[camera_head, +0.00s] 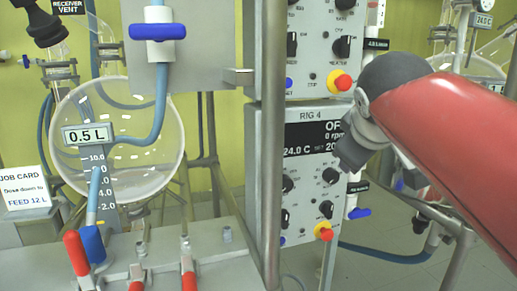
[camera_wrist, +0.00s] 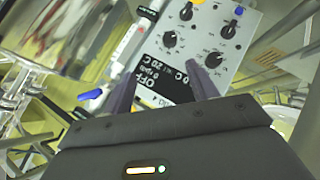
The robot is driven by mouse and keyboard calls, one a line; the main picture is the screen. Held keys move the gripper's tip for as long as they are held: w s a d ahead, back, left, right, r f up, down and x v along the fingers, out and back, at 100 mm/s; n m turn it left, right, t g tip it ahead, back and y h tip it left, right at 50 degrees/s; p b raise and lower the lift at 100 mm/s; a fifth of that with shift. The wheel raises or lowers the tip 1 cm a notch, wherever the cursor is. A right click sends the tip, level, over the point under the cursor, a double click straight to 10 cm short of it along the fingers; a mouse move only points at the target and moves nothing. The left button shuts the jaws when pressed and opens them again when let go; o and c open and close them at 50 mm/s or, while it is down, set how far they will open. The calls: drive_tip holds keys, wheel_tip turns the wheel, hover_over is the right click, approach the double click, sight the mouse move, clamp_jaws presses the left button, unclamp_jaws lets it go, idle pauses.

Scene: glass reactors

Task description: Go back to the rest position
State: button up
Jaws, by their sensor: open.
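My red and grey arm reaches in from the right in the head view, in front of the right side of the control boxes; no gripper fingers can be made out there. In the wrist view my gripper (camera_wrist: 162,97) shows two dark fingers spread apart with nothing between them. Beyond the fingers is the RIG 4 control box (camera_wrist: 222,62), seen tilted, with its dark display partly hidden by a finger. The RIG 4 control box (camera_head: 303,185) also shows in the head view, its display reading OFF and 24.0 C, partly covered by my arm.
A round glass vessel (camera_head: 150,150) with a 0.5 L display (camera_head: 88,134) stands at the left. A blue valve handle (camera_head: 158,32) is above it. Red-handled levers (camera_head: 76,253) are on the bench at front. A job card (camera_head: 22,190) is at far left. A metal post (camera_head: 268,150) stands mid-view.

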drive_tip(key=s+a+f+m+g+y, duration=0.1)
drive_tip(key=s+f+m, duration=0.1)
drive_tip(key=s+f, duration=0.3)
drive_tip(key=s+f+m+g+y, duration=0.1)
drive_tip(key=s+f, duration=0.5)
drive_tip(key=f, duration=0.7)
drive_tip(key=s+a+f+m+g, duration=0.1)
drive_tip(key=s+f+m, duration=0.3)
drive_tip(key=f, duration=0.5)
drive_tip(key=shift+s+a+f+g+y, duration=0.15)
drive_tip(key=shift+s+a+g+y, duration=0.2)
drive_tip(key=shift+s+g, duration=0.55)
drive_tip(key=shift+c, duration=0.2)
